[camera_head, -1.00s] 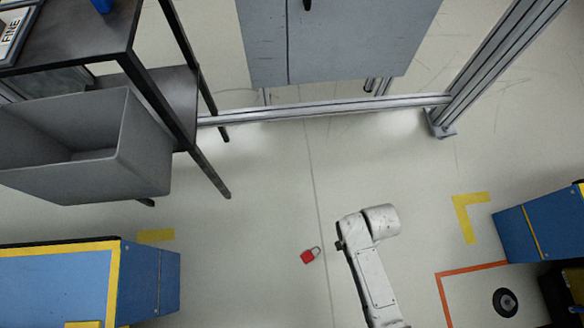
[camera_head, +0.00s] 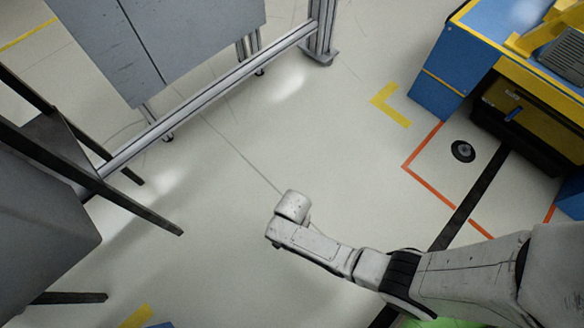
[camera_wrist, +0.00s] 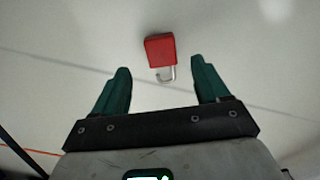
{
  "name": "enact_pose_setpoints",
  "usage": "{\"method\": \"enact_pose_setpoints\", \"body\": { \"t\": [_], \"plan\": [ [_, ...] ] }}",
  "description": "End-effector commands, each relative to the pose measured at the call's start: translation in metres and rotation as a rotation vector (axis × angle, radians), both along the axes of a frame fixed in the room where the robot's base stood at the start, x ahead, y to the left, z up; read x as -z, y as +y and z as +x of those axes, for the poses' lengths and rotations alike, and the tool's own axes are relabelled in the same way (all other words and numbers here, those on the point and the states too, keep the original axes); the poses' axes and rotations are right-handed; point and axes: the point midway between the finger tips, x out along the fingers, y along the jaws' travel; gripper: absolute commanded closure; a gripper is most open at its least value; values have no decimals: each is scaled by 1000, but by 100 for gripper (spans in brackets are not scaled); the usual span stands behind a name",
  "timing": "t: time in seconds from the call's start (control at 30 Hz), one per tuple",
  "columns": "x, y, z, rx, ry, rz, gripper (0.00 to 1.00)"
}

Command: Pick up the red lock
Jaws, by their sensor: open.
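The red lock (camera_wrist: 160,50) lies on the pale floor in the wrist view, its metal shackle pointing towards my gripper. My gripper (camera_wrist: 160,82) is open, with its two green fingers spread wide. The lock is centred between the fingers' lines and a little beyond their tips; nothing is held. In the head view my white arm reaches in from the right, and neither the lock nor the gripper fingers can be seen there.
A grey bin (camera_head: 45,240) and a black-framed table stand at the left. A metal frame with grey panels (camera_head: 170,45) stands at the upper left. Blue and yellow units (camera_head: 440,97) stand at the right. A black disc (camera_head: 463,151) lies inside an orange floor outline. The middle floor is clear.

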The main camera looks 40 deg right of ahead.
Motion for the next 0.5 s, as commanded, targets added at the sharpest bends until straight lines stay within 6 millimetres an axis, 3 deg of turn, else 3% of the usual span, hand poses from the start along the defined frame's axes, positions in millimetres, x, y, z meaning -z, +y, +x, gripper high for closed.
{"method": "enact_pose_setpoints", "body": {
  "t": [0.17, 0.5],
  "plan": [
    [11, 0, 1, 0, 0, 0, 26],
    [50, 0, 3, 0, 1, 0, 26]
  ]
}}
